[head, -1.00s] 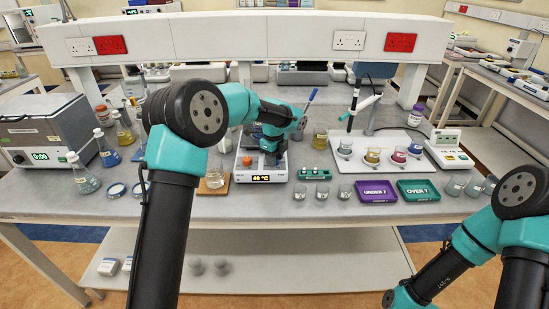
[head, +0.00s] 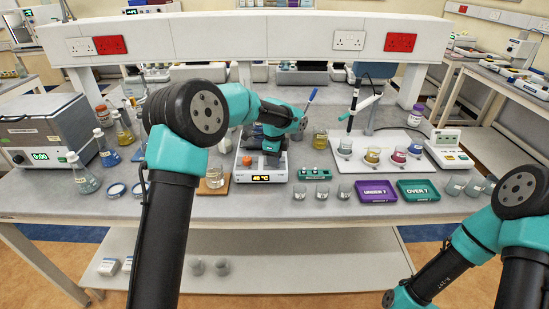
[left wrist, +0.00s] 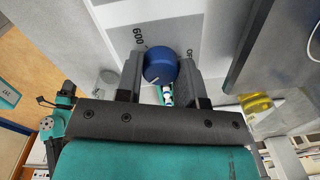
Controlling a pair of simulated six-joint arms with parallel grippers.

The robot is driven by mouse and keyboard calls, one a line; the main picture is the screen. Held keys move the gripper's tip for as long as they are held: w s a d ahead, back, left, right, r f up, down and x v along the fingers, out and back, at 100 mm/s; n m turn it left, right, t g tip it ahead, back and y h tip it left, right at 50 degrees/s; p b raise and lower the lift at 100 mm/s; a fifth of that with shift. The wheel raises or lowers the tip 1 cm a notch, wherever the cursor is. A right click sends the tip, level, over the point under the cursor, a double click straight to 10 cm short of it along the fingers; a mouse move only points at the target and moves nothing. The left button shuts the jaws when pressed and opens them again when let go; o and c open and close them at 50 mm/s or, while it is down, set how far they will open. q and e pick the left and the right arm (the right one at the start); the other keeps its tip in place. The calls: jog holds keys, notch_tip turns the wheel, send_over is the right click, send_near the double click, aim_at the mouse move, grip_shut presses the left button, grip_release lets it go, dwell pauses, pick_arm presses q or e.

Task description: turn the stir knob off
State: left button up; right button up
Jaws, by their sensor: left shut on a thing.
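The stir knob (left wrist: 160,66) is a round blue knob with a white pointer line, in the left wrist view. The line lies on its lower left part in the picture. The label 600 is at its upper left, and a partly hidden OF label is to its right. My left gripper (left wrist: 159,74) has a finger on each side of the knob and is shut on it. In the head view the hotplate stirrer (head: 280,178) shows 46 °C, and my left gripper (head: 271,153) is over it, hiding the blue knob.
An orange knob (head: 247,160) sits on the stirrer's left side. A beaker on a wooden board (head: 225,187) stands just left of it. A small teal rack (head: 314,174) and several beakers are to the right, then a purple tray (head: 375,191) and a green tray (head: 418,190).

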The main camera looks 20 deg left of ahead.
pick_arm(q)
jog(key=n, duration=1.4)
jog(key=shift+w+n, duration=0.1)
jog(key=shift+n, duration=0.2)
jog(key=n, duration=0.3)
jog(key=shift+n, duration=0.3)
jog(key=n, duration=0.3)
jog(key=shift+n+g, duration=0.3)
jog(key=shift+n, duration=0.1)
jog(key=n, duration=0.6)
jog(key=shift+n, duration=0.3)
jog(key=o, duration=0.9)
